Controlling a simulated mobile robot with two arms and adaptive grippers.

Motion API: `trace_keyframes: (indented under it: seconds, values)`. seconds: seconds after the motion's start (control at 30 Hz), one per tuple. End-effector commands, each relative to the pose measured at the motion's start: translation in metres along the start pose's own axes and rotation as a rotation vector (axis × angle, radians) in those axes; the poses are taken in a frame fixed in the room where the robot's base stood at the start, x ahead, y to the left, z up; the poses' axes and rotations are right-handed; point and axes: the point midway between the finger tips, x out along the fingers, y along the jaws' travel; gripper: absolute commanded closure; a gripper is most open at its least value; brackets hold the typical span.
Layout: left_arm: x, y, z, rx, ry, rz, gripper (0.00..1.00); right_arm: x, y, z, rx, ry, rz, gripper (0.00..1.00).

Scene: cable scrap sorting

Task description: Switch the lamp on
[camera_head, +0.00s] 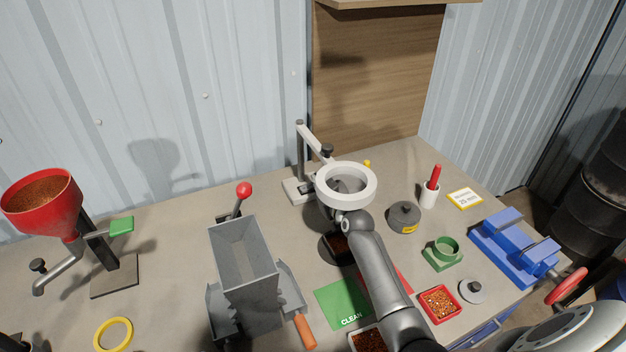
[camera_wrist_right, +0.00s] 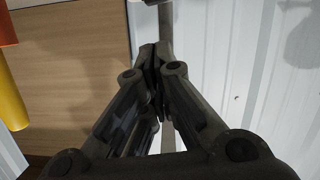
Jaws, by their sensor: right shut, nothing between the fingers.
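The lamp (camera_head: 324,198) has a white ring head on a jointed arm, with a grey post (camera_head: 300,150) and a base at the back of the bench. I cannot tell whether it is lit. My right arm reaches in from the lower right, and its gripper (camera_head: 345,186) is partly hidden by the ring, showing through its opening. In the right wrist view the right gripper (camera_wrist_right: 155,62) is shut and empty, its tips beside a pale upright bar (camera_wrist_right: 166,22). A switch cannot be made out.
A grey hopper machine (camera_head: 245,260) with a red-knobbed lever stands left of my arm. A grey weight (camera_head: 404,217), a white cup (camera_head: 429,195) and a blue vise (camera_head: 510,245) lie to the right. A red funnel (camera_head: 42,203) stands far left.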

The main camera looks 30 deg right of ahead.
Motion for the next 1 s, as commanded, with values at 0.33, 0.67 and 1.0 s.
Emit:
trace_keyframes:
  seconds: [0.33, 0.67, 1.0]
  values:
    - [0.002, 0.000, -0.004, 0.000, 0.006, 0.000, 0.55, 0.046, 0.000, 0.000, -0.001, 0.000, 0.000, 1.00]
    - [0.007, 0.000, -0.003, 0.000, 0.006, 0.000, 0.55, 0.064, 0.000, 0.017, -0.002, -0.002, 0.000, 1.00]
    - [0.007, 0.000, -0.003, 0.000, 0.006, 0.000, 0.55, 0.064, 0.001, 0.019, -0.001, 0.000, 0.001, 1.00]
